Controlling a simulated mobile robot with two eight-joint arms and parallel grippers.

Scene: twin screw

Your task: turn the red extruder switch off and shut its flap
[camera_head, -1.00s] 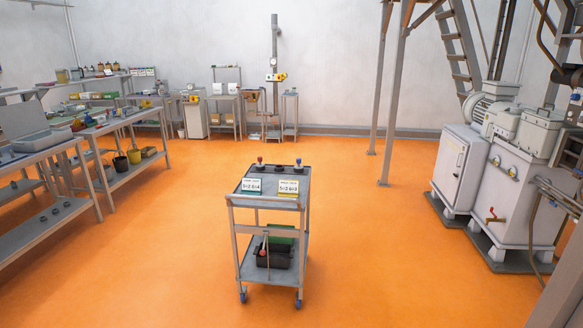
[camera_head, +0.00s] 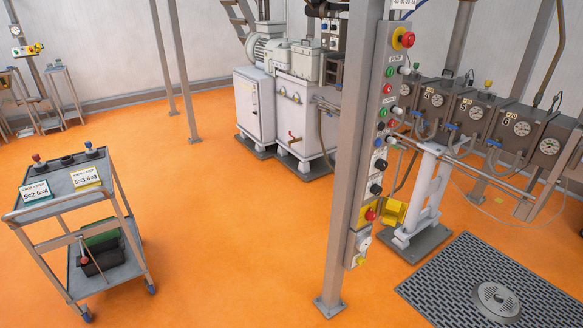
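A tall grey control panel (camera_head: 378,130) is fixed to a grey post. Low on it is a red switch knob (camera_head: 370,215) on a yellow plate, small in view; its turn position cannot be read. A yellow flap-like piece (camera_head: 393,212) sticks out to the right beside this knob and looks swung open. A red mushroom button (camera_head: 405,39) on yellow sits at the panel's top. Labels are too small to tell which one is the extruder's. Neither of my grippers is in view.
A grey cart (camera_head: 75,205) with cards stands at the left. Gauge boxes (camera_head: 520,130) and pipes run behind the panel to the right. A floor grate (camera_head: 455,275) lies at the lower right. Grey machines (camera_head: 300,110) stand at the back. Orange floor (camera_head: 235,230) between cart and post is clear.

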